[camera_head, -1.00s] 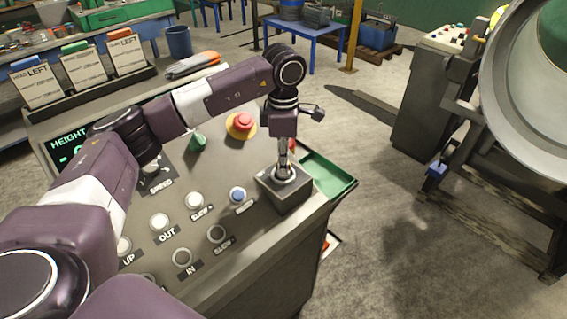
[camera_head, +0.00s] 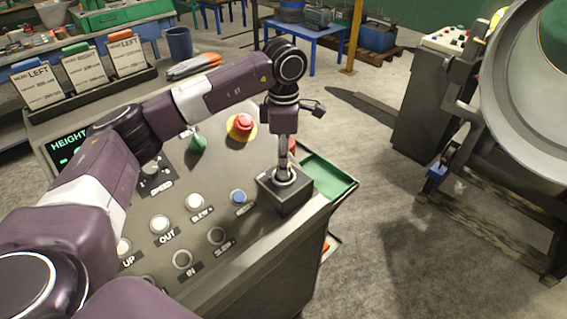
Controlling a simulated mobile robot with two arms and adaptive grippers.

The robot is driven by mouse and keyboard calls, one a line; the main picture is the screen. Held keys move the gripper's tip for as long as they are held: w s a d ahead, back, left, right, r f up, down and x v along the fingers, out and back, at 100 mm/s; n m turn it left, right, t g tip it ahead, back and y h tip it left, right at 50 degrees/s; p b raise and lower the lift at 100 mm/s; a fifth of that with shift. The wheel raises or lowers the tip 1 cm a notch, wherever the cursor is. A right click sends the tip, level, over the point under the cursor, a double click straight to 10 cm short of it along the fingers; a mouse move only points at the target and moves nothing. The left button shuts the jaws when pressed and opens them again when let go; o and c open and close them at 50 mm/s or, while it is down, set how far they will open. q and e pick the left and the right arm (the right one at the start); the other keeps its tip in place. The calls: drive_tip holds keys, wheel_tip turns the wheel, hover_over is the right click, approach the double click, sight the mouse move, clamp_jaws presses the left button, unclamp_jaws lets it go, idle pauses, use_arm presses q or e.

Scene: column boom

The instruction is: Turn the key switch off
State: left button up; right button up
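The key switch (camera_head: 285,196) is a grey box with a round lock on top, at the right front corner of the sloped control panel (camera_head: 262,222). My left gripper (camera_head: 284,168) points straight down at the lock from above. Its fingers look close together at the key's place, and the key itself is hidden or too small to make out. I cannot tell whether the fingers hold it. My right gripper is not in view.
A red emergency button (camera_head: 243,123) on a yellow base and a green knob (camera_head: 197,143) stand on the panel left of my gripper. A green tray (camera_head: 328,178) hangs at the panel's right side. Open floor lies further right, before a grey machine (camera_head: 425,100).

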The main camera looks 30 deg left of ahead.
use_arm(q)
wheel_tip(320, 180, up, 11)
drive_tip(key=shift+f, duration=0.15)
drive_tip(key=shift+f, duration=0.1)
idle(0.5)
